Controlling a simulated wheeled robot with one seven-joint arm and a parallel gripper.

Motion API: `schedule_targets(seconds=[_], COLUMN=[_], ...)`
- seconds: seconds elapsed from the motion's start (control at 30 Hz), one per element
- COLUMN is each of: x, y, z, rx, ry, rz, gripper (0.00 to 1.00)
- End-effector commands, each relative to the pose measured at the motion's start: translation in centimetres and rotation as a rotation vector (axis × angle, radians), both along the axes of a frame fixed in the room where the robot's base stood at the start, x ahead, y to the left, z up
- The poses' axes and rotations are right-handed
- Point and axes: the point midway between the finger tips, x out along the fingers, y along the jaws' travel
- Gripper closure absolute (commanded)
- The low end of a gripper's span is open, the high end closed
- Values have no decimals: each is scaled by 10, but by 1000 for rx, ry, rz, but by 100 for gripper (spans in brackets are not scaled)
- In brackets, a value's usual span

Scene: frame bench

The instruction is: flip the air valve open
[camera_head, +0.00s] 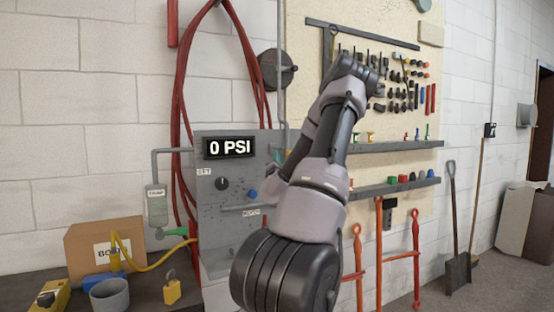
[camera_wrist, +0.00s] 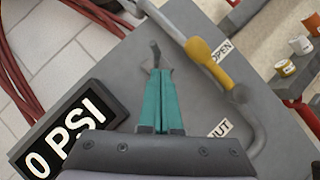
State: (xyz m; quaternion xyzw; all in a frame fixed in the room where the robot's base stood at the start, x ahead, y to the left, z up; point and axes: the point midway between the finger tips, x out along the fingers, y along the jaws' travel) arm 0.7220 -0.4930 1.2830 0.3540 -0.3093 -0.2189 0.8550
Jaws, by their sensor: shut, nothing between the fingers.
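In the wrist view, a yellow valve handle (camera_wrist: 208,61) sits on a grey pipe on the grey panel (camera_wrist: 118,53). It lies beside the OPEN label (camera_wrist: 221,51); the SHUT label (camera_wrist: 219,128) is further down, near a bend of the pipe (camera_wrist: 256,135). My gripper (camera_wrist: 160,73) has teal fingers that are together and empty. In the picture the fingertips are left of the yellow handle and apart from it. A small grey hooked part shows just beyond them.
The display (camera_head: 229,147) reads 0 PSI, above a black knob (camera_head: 222,183) and a blue knob (camera_head: 253,194). Red hoses (camera_head: 181,92) hang at the left. A pegboard (camera_head: 306,38) with tools and shelves is behind my arm. A cardboard box (camera_head: 84,247) stands lower left.

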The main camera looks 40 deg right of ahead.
Motion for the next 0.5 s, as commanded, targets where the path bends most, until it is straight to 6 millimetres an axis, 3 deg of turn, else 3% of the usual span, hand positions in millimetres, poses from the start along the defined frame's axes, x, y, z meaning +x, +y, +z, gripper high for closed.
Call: schedule_targets(seconds=[0.5], x=[-49], y=[55], z=[0], rx=[-1], ry=[2], rz=[2], gripper=[100])
